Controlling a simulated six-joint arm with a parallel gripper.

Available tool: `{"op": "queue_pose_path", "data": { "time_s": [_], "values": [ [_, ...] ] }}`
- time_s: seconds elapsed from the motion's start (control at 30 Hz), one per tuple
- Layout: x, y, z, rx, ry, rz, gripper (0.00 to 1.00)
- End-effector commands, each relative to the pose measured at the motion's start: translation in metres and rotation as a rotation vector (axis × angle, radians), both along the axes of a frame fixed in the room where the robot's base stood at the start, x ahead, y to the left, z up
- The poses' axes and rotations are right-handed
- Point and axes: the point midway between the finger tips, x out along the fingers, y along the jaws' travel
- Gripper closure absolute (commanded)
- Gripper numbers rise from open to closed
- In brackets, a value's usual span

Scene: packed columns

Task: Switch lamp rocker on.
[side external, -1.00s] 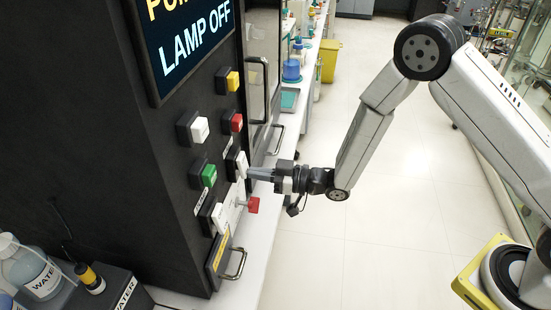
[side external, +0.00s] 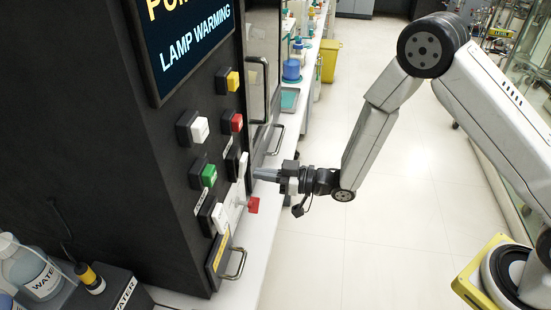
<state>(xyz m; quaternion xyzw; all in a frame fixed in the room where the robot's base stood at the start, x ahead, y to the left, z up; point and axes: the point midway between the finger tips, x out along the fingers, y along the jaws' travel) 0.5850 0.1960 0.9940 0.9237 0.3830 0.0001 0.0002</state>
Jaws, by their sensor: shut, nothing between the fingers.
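The instrument's dark panel (side external: 150,190) carries several buttons and white rockers. One white rocker (side external: 242,165) sits at the right of the panel, below the red button; another white rocker (side external: 219,217) sits lower left. My gripper (side external: 256,173) is shut and empty, its fingertips just to the right of the upper rocker, with a small gap that is hard to judge. The display (side external: 190,45) reads "LAMP WARMING". The labels beside the rockers are too small to read.
Yellow (side external: 233,81), red (side external: 236,122), white (side external: 200,129) and green (side external: 209,175) buttons are close by. A red handle (side external: 253,205) sticks out just below my gripper. A metal drawer handle (side external: 236,264) is lower. Open floor lies to the right.

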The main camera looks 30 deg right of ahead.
Motion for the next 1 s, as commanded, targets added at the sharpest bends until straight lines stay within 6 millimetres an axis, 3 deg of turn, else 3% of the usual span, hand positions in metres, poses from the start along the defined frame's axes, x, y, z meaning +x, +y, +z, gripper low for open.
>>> {"op": "queue_pose_path", "data": {
  "time_s": [1.0],
  "values": [
    [-0.037, -0.037, 0.000, 0.000, 0.000, -0.001, 1.00]
  ]
}}
